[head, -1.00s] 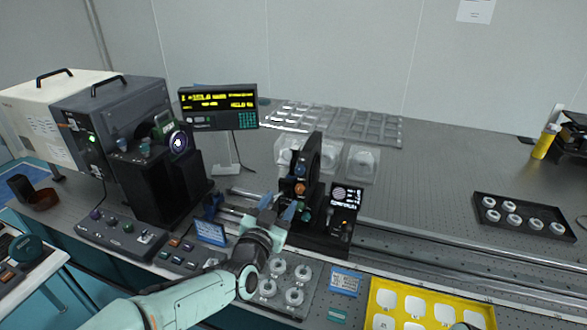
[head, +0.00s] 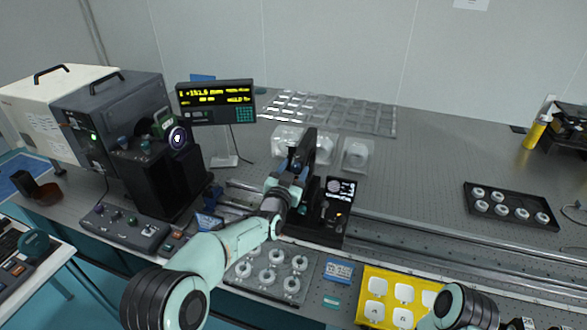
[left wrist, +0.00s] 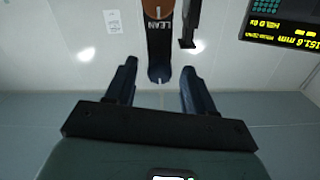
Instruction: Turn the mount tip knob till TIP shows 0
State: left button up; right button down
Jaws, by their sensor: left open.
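The black mount (head: 309,146) stands upright on the rail bench. My left gripper (head: 297,170) is at its near side in the head view and hides its knobs there. In the left wrist view my open fingers (left wrist: 157,88) are on either side of a dark strip marked LEAN (left wrist: 161,50), with a gap on both sides. An orange-brown knob (left wrist: 157,9) shows beyond the strip at the top edge. The readout (head: 216,102) shows about +151.6 mm and a HOLD line; I cannot make out a TIP value. It also appears upside down in the left wrist view (left wrist: 285,24).
A small screen with a round pattern (head: 340,188) stands right of the mount. In front lie a tray of ring parts (head: 243,274) and a yellow tray (head: 362,309). Dark lamp housings (head: 150,180) stand to the left.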

pick_arm(q)
jog(key=shift+s, duration=0.1)
pick_arm(e)
jog(key=shift+s, duration=0.1)
pick_arm(q)
grip_shut()
pick_arm(e)
jog(key=shift+f, duration=0.1)
pick_arm(q)
jog(key=shift+f+m+b, duration=0.1)
jog(key=shift+m+b, duration=0.4)
jog(key=shift+m, duration=0.1)
jog(key=m+b, duration=0.5)
jog(key=m, duration=0.2)
jog(key=shift+m+b, duration=0.3)
jog(key=shift+b, duration=0.1)
jog(key=m+b, duration=0.2)
jog(key=m, duration=0.1)
jog(key=shift+m+b, duration=0.3)
jog(key=shift+b, duration=0.1)
jog(key=m+b, duration=0.1)
jog(key=m, duration=0.1)
jog(key=shift+m+b, duration=1)
jog(key=shift+m, duration=0.7)
pick_arm(e)
jog(key=s+f, duration=0.6)
jog(key=f, duration=0.7)
jog(key=shift+s+f+g, duration=0.15)
jog(key=shift+f+g, duration=0.15)
jog(key=shift+f, duration=0.1)
